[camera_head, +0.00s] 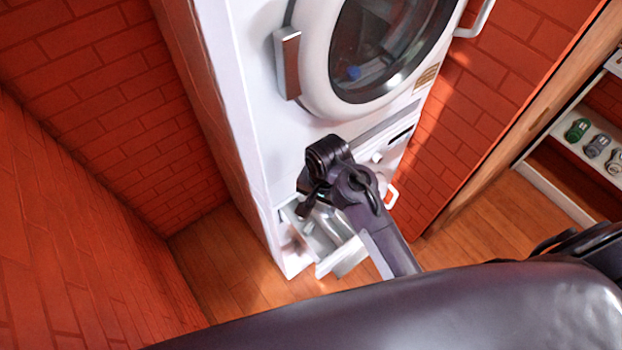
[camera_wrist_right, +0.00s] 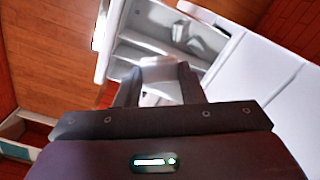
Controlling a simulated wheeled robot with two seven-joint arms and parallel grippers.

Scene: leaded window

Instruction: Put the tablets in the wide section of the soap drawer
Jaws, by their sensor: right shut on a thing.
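The soap drawer (camera_head: 328,238) is pulled out low on the front of the white washing machine. It also shows in the right wrist view (camera_wrist_right: 133,46), with long compartments split by a divider. My right gripper (camera_head: 306,204) is over the drawer, with its fingers pointing down at it. In the right wrist view, the right gripper (camera_wrist_right: 160,86) is shut on a pale, whitish block (camera_wrist_right: 158,72), which looks like a tablet. Small grey shapes (camera_wrist_right: 204,40) show in the far compartment; I cannot tell whether they are tablets. My left gripper is not in view.
The washing machine (camera_head: 250,100) has a round glass door (camera_head: 385,50) above the drawer. Brick walls (camera_head: 90,90) stand on both sides. A shelf with several small round items (camera_head: 597,146) is at the right. Bare wooden floor (camera_head: 225,265) lies around the drawer.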

